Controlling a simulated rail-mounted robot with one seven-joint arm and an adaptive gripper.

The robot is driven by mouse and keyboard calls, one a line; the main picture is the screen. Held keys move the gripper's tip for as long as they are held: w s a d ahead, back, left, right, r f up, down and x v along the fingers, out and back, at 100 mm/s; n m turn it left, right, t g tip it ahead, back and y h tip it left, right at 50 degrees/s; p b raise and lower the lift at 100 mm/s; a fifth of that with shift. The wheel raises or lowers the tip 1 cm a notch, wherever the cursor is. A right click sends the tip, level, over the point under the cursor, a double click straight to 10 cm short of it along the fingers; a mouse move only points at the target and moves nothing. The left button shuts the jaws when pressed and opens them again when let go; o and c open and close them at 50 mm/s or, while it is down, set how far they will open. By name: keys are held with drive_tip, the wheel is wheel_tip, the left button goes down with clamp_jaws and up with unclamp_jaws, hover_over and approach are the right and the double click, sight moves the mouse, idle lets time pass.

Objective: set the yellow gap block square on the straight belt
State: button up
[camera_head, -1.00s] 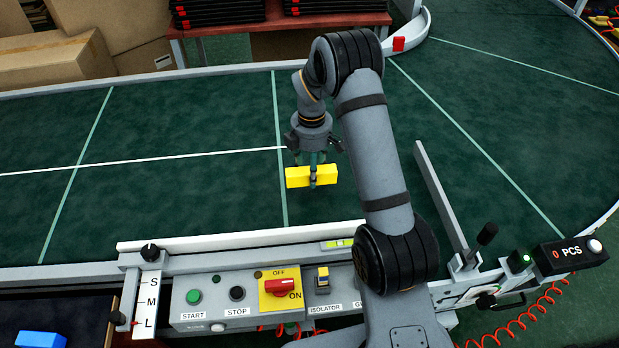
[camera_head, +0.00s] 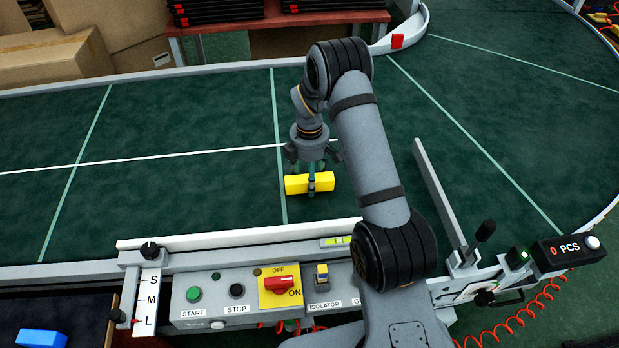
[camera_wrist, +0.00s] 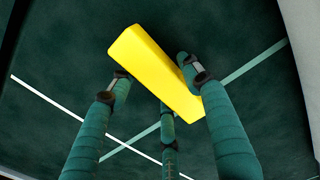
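The yellow gap block (camera_head: 295,184) is in my gripper (camera_head: 311,181), low over the green straight belt (camera_head: 180,205). Its long side runs left to right in the head view, nearly in line with the white belt line (camera_head: 180,157). In the wrist view the block (camera_wrist: 150,65) lies diagonally, with fingers of my gripper (camera_wrist: 158,82) on both sides of it. The gripper is shut on it near its middle. I cannot tell whether the underside touches the belt.
A white guide rail (camera_head: 230,237) runs along the belt's near edge, with the control box (camera_head: 215,305) in front. A grey bar (camera_head: 440,195) crosses the belt right of my arm. The belt to the left is clear.

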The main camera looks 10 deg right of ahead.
drive_tip(key=shift+o, duration=0.9)
drive_tip(key=shift+r, duration=0.1)
drive_tip(key=shift+r, duration=0.3)
wheel_tip(320, 180, up, 12)
drive_tip(key=shift+f, duration=0.2)
wheel_tip(320, 180, down, 13)
drive_tip(key=shift+s+r, duration=0.1)
drive_tip(key=shift+r, duration=2.2)
